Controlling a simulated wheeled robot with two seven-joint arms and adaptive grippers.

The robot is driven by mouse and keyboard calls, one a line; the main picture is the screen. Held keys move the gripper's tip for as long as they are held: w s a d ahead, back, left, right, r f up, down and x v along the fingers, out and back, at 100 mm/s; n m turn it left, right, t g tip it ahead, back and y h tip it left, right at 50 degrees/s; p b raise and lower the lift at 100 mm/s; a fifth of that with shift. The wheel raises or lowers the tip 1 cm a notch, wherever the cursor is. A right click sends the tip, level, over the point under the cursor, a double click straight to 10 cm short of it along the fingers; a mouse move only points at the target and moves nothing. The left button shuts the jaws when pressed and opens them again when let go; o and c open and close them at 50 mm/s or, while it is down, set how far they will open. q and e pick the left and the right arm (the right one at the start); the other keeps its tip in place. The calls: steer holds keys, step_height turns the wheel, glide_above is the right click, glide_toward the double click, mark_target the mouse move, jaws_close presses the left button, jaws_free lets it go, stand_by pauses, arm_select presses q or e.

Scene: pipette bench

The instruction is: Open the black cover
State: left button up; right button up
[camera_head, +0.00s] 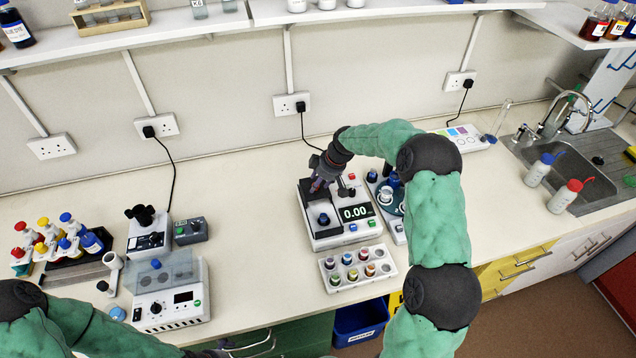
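A white balance (358,233) with a 0.00 display stands mid-bench. A dark square part (322,228) lies on its left side, with a small blue-topped item on it. I cannot tell whether this dark part is the black cover. My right gripper (317,186) points down over the back left of the balance, just behind the dark part. Its fingers are small and partly hidden, so its opening and any contact are unclear. My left gripper (228,351) is at the bottom edge near the green cabinet front, mostly cut off.
A rack of small coloured-cap vials (357,267) sits in front of the balance. A white device with a grey-blue lid (165,272) stands to the left, near a rack of capped bottles (62,243). A sink (565,172) is at right. Bare bench lies between the left device and the balance.

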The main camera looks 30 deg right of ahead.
steer(key=v, duration=1.1)
steer(key=shift+r, duration=0.15)
